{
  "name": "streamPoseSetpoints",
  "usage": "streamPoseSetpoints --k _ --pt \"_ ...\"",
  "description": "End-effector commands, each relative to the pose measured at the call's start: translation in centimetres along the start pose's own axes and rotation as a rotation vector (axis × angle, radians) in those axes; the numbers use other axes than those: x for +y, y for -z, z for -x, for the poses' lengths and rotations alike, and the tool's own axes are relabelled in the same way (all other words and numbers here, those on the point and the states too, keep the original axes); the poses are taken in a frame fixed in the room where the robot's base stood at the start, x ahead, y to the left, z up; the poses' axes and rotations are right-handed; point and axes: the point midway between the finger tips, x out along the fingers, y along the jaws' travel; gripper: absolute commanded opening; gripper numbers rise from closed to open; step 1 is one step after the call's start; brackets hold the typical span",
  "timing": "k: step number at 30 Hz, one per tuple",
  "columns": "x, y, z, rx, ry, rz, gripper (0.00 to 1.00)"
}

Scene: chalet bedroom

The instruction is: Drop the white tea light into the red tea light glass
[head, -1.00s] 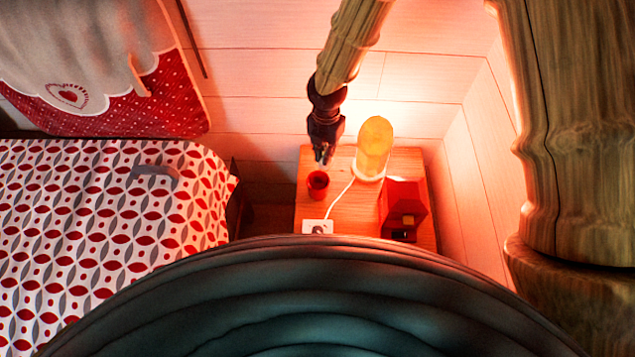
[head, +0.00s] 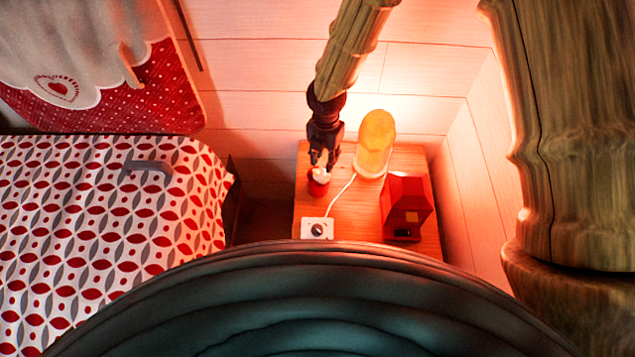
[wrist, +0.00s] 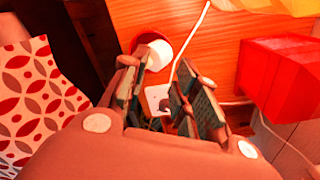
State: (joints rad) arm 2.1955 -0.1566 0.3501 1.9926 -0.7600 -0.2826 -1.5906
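The red tea light glass (head: 318,189) stands on the wooden bedside table (head: 350,225). The white tea light (head: 320,173) shows at its mouth, below my fingertips. In the wrist view the white tea light (wrist: 158,54) shows against the red glass (wrist: 149,38), just beyond my left finger. I cannot tell how deep it sits or whether it lies flat. My gripper (head: 323,160) is above the glass with its fingers apart. In the wrist view a gap shows between the fingers of my gripper (wrist: 172,82), with no tea light between them.
A glowing yellow lamp (head: 376,135) stands right of the glass, its white cord (head: 341,193) running forward. A white dial box (head: 317,228) is in front, and a red box-like object (head: 405,200) is on the right. A patterned bed (head: 100,215) lies to the left.

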Motion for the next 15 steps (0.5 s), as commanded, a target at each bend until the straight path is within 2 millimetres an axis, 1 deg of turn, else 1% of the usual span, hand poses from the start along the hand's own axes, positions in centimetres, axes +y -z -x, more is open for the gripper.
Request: streamPoseSetpoints --k 10,13,15 --pt "0.0 0.0 0.2 0.000 0.000 0.000 0.34" --pt "0.0 -0.1 1.0 -0.001 -0.001 -0.001 0.34" --pt "0.1 0.0 1.8 0.000 -0.002 -0.001 0.34"
